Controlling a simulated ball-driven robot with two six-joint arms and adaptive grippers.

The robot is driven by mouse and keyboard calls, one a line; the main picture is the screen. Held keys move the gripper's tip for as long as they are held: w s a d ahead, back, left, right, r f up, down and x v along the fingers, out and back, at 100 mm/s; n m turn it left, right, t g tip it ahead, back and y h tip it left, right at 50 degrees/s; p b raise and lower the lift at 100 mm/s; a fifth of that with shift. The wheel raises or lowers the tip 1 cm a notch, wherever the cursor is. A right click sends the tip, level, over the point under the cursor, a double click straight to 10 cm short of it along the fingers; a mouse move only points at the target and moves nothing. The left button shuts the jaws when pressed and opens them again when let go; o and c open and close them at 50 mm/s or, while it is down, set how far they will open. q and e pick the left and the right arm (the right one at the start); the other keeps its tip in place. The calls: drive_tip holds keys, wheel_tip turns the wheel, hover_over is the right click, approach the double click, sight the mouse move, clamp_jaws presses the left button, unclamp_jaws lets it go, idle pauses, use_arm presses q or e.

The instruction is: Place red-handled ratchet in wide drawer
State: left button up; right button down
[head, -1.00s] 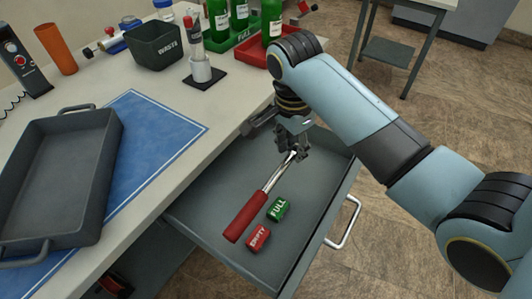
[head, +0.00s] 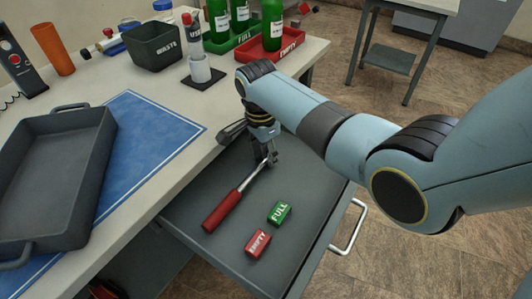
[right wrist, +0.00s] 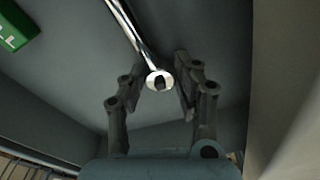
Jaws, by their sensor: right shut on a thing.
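The red-handled ratchet (head: 222,212) is over the open wide drawer (head: 318,210), its red handle toward the front left and its silver shaft toward the back. My right gripper (head: 268,158) is at the head end of the ratchet. In the right wrist view its fingers (right wrist: 158,88) stand on either side of the round silver head, shut on the ratchet (right wrist: 138,38). I cannot tell whether the handle touches the drawer floor. My left gripper is not in view.
A green FULL block (head: 279,213) and a red EMPTY block (head: 257,243) lie in the drawer, right of the handle. A dark tray (head: 98,150) and blue mat (head: 165,130) are on the counter. The waste bin (head: 154,45) and bottle racks (head: 278,50) stand behind.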

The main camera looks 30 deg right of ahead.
drive_tip(key=c, duration=1)
unclamp_jaws()
drive_tip(key=r+p, duration=0.1)
drive_tip(key=r, duration=0.7)
drive_tip(key=a+r+p, duration=0.1)
drive_tip(key=r, duration=0.3)
drive_tip(key=shift+p, duration=0.3)
